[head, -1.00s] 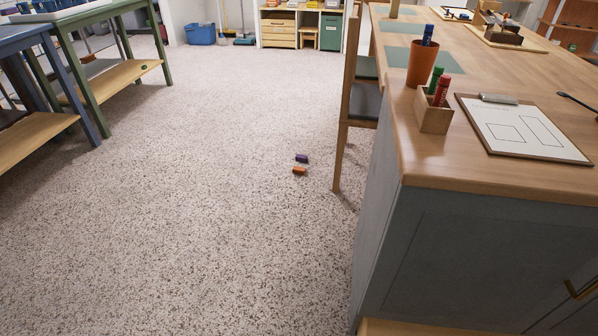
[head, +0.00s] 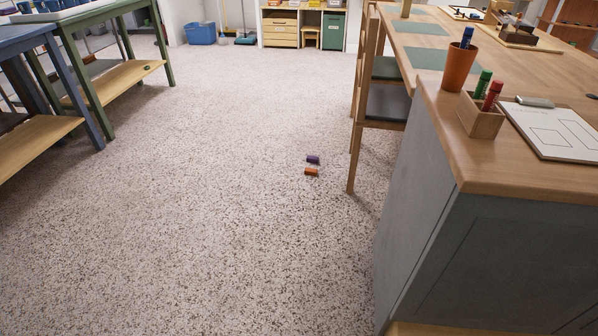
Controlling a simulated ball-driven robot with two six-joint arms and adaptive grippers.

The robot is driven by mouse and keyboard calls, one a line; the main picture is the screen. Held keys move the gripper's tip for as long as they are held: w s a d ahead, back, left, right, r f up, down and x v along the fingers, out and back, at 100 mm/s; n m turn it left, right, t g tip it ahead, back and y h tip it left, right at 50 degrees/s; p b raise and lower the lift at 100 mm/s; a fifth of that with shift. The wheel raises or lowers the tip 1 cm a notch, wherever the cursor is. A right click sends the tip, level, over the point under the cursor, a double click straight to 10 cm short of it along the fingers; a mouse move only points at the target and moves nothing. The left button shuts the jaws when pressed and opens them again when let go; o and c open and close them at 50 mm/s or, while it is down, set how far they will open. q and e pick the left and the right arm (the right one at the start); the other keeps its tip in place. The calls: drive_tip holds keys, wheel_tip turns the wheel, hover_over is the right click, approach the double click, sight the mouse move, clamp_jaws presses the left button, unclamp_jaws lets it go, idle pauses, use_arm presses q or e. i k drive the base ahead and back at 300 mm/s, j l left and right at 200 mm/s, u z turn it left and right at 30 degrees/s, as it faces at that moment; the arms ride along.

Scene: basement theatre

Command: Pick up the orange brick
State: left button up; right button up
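The orange brick (head: 311,172) lies on the speckled floor near the middle of the head view. A purple brick (head: 313,160) lies just behind it, close to it. Both are to the left of a wooden chair's front leg and some distance from me. Neither of my grippers is in view.
A grey cabinet with a wooden top (head: 540,185) fills the right side. Chairs (head: 384,103) stand along the table behind it. A green-framed bench (head: 98,70) and a blue-framed bench (head: 40,130) stand at left. The floor between (head: 200,200) is clear.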

sight(308, 171)
drive_tip(key=i+j, duration=0.4)
drive_tip(key=j, duration=0.15)
drive_tip(key=i+j+u, duration=0.1)
drive_tip(key=i+j, duration=0.25)
drive_tip(key=j, duration=0.2)
